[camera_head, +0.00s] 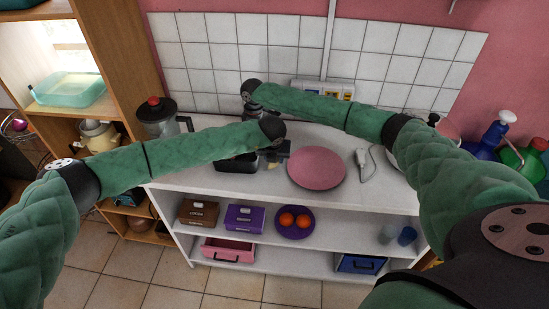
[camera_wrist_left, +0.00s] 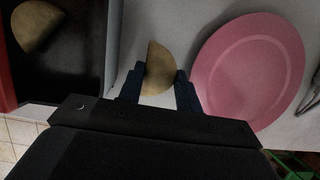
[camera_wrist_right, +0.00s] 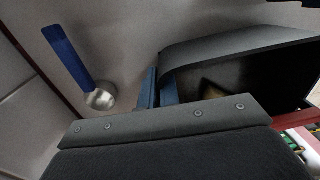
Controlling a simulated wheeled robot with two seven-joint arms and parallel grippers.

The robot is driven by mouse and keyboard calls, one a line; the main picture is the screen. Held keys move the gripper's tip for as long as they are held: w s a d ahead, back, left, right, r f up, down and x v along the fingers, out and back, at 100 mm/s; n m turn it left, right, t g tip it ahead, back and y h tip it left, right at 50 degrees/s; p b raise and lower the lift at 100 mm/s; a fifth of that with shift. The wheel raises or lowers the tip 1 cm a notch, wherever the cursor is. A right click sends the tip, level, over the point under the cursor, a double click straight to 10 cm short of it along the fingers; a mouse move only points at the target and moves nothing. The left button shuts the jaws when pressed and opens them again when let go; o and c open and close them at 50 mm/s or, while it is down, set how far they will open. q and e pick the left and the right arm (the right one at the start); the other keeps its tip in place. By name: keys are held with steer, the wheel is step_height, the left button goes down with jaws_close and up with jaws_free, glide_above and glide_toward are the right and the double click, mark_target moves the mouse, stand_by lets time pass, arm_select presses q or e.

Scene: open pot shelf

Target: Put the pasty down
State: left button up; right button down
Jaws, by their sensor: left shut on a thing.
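My left gripper (camera_wrist_left: 159,88) is shut on a pasty (camera_wrist_left: 158,66), a golden-brown half-moon. It holds it over the white counter between a black open box (camera_wrist_left: 75,75) and the pink plate (camera_wrist_left: 248,72). A second pasty (camera_wrist_left: 38,26) lies in the box. In the head view my left gripper (camera_head: 278,155) is just left of the plate (camera_head: 317,168); the box (camera_head: 235,164) is partly hidden behind my left arm.
A blue-handled metal utensil (camera_wrist_right: 68,58) is beside my right gripper.

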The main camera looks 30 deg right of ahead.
arm_select(q)
steer(key=shift+w+d+f, duration=0.45)
steer(key=shift+w+f, duration=0.1)
steer(key=shift+w, duration=0.05)
steer(key=shift+a+f, duration=0.1)
steer(key=shift+f, duration=0.05)
steer(key=shift+f, duration=0.1)
steer(key=o, duration=1)
